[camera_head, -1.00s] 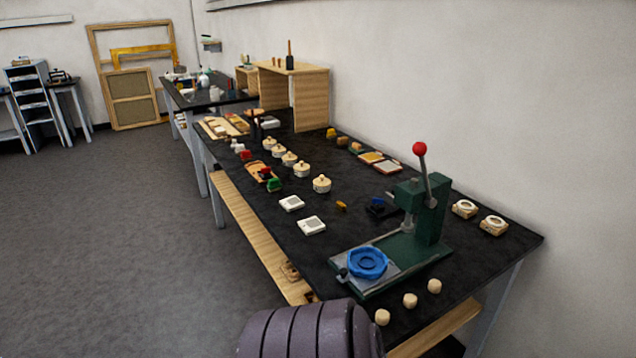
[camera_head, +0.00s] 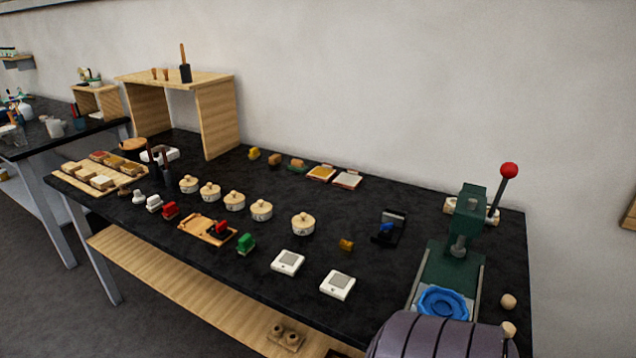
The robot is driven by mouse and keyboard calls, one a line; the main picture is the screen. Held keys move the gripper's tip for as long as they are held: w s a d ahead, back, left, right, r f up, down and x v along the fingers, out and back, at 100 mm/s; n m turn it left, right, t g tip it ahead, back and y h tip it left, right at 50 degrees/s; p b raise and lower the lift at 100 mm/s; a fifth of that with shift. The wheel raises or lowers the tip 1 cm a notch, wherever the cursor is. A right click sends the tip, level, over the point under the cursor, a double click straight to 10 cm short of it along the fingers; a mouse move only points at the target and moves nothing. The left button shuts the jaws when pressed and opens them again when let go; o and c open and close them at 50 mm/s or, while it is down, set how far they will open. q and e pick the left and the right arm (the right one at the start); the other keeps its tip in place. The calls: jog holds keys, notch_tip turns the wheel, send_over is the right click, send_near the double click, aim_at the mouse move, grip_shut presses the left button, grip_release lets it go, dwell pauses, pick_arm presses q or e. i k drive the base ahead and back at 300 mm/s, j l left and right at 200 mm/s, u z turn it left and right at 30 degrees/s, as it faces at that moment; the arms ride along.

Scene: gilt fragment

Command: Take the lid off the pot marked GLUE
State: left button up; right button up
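Several small cream lidded pots stand in a row on the black worktop. They include a pot at the left end (camera_head: 189,184), one beside it (camera_head: 210,191), a middle one (camera_head: 234,201), another (camera_head: 261,210) and one at the right end (camera_head: 303,224). All appear to have lids with small knobs on. Any markings are too small to read, so I cannot tell which is GLUE. Neither gripper is in view. A ribbed dark sleeve, probably part of my own arm, shows at the bottom right, far from the pots.
A green press (camera_head: 466,223) with a red-knobbed lever and blue ring stands at the right. White square devices (camera_head: 288,262), a wooden tray (camera_head: 196,230) and coloured stamps (camera_head: 246,243) lie in front of the pots. A wooden shelf (camera_head: 218,118) stands behind.

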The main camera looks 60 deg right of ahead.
aim_at(303, 221)
jog(key=i+z, duration=0.3)
jog(key=z, duration=0.15)
jog(key=i+j+z, duration=0.1)
jog(key=i+z, duration=0.2)
jog(key=z, duration=0.15)
jog(key=i+j+z, duration=0.25)
jog(key=z, duration=0.15)
